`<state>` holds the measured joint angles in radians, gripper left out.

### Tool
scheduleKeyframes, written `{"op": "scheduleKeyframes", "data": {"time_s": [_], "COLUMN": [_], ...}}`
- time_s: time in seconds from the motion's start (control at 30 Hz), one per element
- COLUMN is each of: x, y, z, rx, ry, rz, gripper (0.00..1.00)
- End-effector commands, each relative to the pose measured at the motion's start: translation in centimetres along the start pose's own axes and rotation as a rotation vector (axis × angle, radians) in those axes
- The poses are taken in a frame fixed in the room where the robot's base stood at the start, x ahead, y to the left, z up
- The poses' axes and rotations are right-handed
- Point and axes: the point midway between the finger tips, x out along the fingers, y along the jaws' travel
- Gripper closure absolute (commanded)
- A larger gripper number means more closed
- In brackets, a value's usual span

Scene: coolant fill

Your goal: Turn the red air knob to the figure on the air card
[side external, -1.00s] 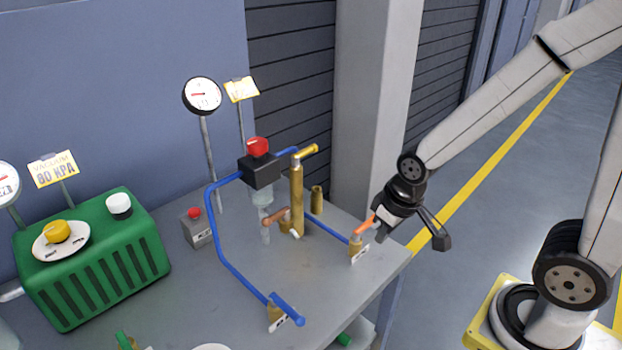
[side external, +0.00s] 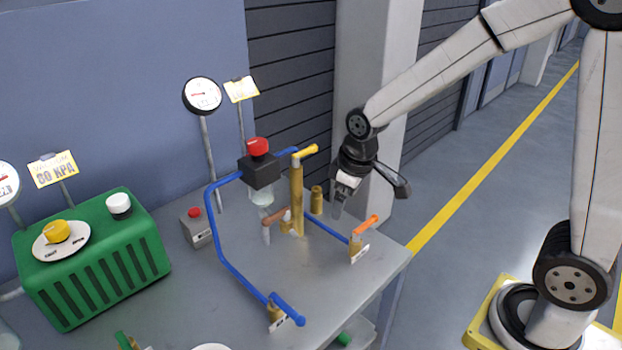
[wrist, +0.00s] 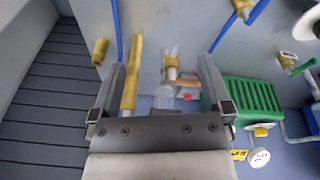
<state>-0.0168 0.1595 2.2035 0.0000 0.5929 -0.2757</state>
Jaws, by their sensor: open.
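The red air knob (side external: 257,147) sits on top of a black regulator block (side external: 260,170) on the blue pipe line. The yellow air card (side external: 241,89) stands on a post behind it; its figure is too small to read. The round air gauge (side external: 202,96) with a red mark stands to the left of the card. My gripper (side external: 340,207) is open and empty, to the right of the knob and lower, beyond the brass post. In the wrist view my gripper (wrist: 160,65) shows its fingers spread; I cannot make out the red knob there.
A brass post (side external: 297,195) with a yellow handle stands between knob and gripper. A short brass stub (side external: 316,199) is close to my gripper. An orange-handled valve (side external: 364,230) stands near the table's right edge. A green box (side external: 92,255) is at left.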

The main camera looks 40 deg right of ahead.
Motion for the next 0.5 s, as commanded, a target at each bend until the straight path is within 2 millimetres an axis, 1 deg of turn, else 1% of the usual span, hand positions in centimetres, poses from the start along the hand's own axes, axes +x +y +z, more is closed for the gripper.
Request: {"op": "scheduleKeyframes", "data": {"time_s": [0.03,0.1,0.5], "x": [-0.3,-0.7,-3.2], "y": [0.3,0.6,2.0], "z": [-1.4,-3.0,-11.6], "rx": [-0.038,-0.094,-0.415], "ry": [-0.004,-0.012,-0.058], "rz": [-0.002,-0.005,-0.034], "gripper": [0.00,0.00,0.00]}}
